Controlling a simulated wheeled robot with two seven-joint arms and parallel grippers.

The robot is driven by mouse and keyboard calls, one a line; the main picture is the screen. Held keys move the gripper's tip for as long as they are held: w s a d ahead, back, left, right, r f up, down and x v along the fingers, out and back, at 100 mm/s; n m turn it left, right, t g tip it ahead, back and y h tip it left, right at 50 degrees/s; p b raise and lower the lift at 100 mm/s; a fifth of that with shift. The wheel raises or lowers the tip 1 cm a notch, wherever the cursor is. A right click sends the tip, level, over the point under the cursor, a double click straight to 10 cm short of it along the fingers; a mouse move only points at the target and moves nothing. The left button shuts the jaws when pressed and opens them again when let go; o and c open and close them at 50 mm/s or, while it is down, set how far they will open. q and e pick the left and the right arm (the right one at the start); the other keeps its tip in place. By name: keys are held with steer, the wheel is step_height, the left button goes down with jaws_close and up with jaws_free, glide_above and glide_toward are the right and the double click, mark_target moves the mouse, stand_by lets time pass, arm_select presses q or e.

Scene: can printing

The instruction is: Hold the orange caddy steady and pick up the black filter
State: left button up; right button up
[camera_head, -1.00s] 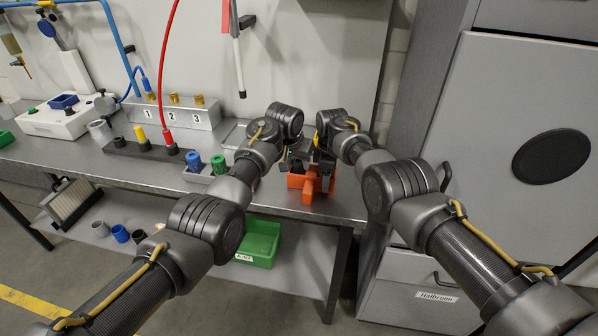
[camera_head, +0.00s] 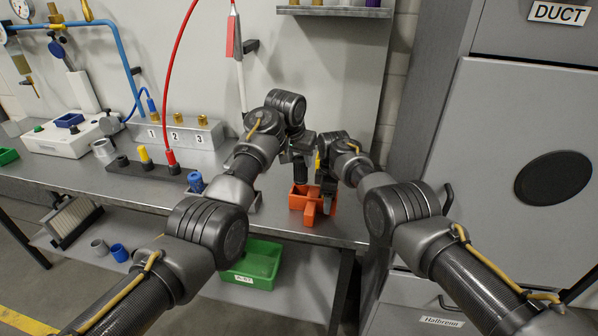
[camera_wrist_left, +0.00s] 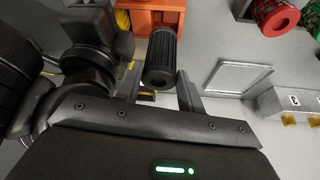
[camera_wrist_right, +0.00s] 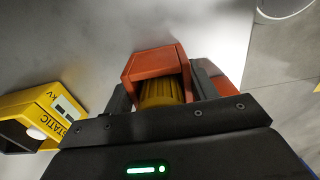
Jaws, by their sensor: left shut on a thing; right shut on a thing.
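The black filter (camera_wrist_left: 160,58), a ribbed cylinder, is between the fingers of my left gripper (camera_wrist_left: 160,90), which is shut on it. In the head view my left gripper (camera_head: 300,170) holds the filter (camera_head: 300,185) upright over the left part of the orange caddy (camera_head: 299,202). The filter's lower end is close to the caddy's rim. My right gripper (camera_head: 327,186) is at the caddy's right side, shut on it. In the right wrist view the caddy (camera_wrist_right: 152,64) lies between and beyond the fingers, with a yellow ribbed cylinder (camera_wrist_right: 160,92). The exact grip contact is hidden.
A yellow STATIC meter (camera_wrist_right: 45,115) stands near the caddy. Red (camera_wrist_left: 275,15) and green ribbed cylinders are off to one side, near a shallow grey tray (camera_wrist_left: 238,78). A numbered block (camera_head: 178,135) stands at the back. A green bin (camera_head: 255,262) is below the bench.

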steer(key=o, duration=1.3)
step_height(320, 180, up, 12)
steer(key=shift+f, duration=0.1)
step_height(320, 180, down, 12)
steer(key=shift+r, duration=0.1)
stand_by(0.8)
